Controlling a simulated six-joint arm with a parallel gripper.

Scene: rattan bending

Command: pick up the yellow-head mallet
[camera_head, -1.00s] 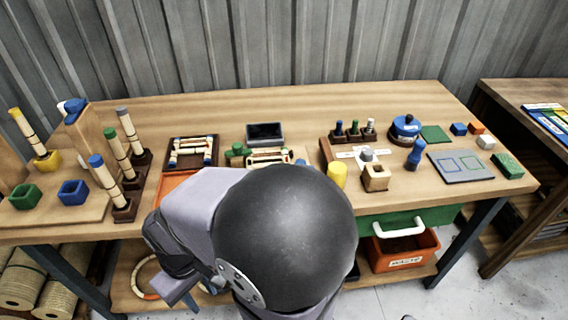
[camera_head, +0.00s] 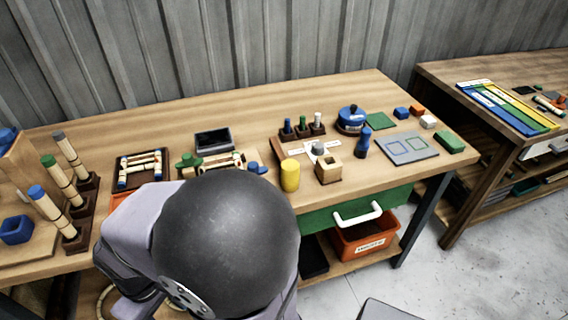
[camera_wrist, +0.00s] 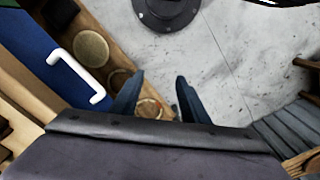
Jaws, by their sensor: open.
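A yellow cylinder (camera_head: 290,175) stands upright near the bench's front edge, just right of my dark round arm joint. It may be the mallet's yellow head; no handle can be made out. In the wrist view my gripper (camera_wrist: 160,78) has its two dark fingers apart with nothing between them. It points down toward the floor beside the bench, and no mallet shows there. In the head view the gripper is hidden behind my arm.
A wooden holed block (camera_head: 328,169) stands right of the cylinder. Blue mallet-like piece (camera_head: 362,143) and grey plate (camera_head: 408,149) are farther right. A white-handled drawer (camera_head: 318,216) is below the bench top. In the wrist view a white handle (camera_wrist: 77,72) is left of the fingers.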

